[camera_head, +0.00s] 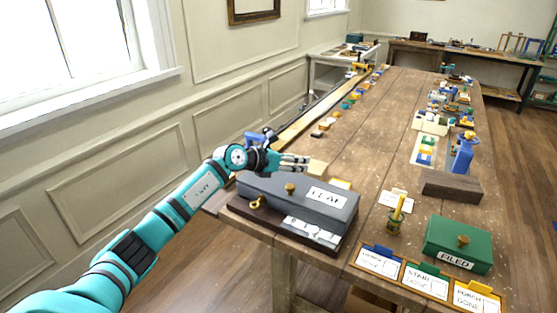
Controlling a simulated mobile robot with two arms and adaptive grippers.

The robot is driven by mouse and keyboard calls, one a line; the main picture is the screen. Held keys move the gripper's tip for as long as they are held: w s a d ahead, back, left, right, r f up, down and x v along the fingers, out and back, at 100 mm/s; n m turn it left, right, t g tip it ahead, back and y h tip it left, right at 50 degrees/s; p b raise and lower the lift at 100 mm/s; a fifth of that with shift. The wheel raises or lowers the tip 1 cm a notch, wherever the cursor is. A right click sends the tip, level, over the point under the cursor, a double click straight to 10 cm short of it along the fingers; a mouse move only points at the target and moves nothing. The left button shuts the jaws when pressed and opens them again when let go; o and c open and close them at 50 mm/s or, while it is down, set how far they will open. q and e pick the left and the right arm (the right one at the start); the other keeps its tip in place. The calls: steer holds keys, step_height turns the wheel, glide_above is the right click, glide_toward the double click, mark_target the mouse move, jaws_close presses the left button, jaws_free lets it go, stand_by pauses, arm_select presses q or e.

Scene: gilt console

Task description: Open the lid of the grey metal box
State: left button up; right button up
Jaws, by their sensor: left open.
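The grey metal box (335,228) sits on a dark base near the front left of the wooden table. Its lid (272,186) is down and carries a small brass knob (290,188) and a white label. A brass piece (257,202) shows at the box's left front. My left gripper (306,163) is open just behind the box's back left side, with its fingers pointing right. I cannot tell whether it touches the lid. My right gripper is out of the picture.
A green box (457,243) marked FILED stands to the right, behind several labelled cards (425,283). A small pot holding a yellow stick (394,223) stands between the boxes. A dark block (451,187) lies farther back. The middle of the table is clear.

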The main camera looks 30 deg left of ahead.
arm_select(q)
steer(key=v, duration=1)
steer(key=shift+s+a, duration=0.2)
steer(key=shift+a, duration=0.05)
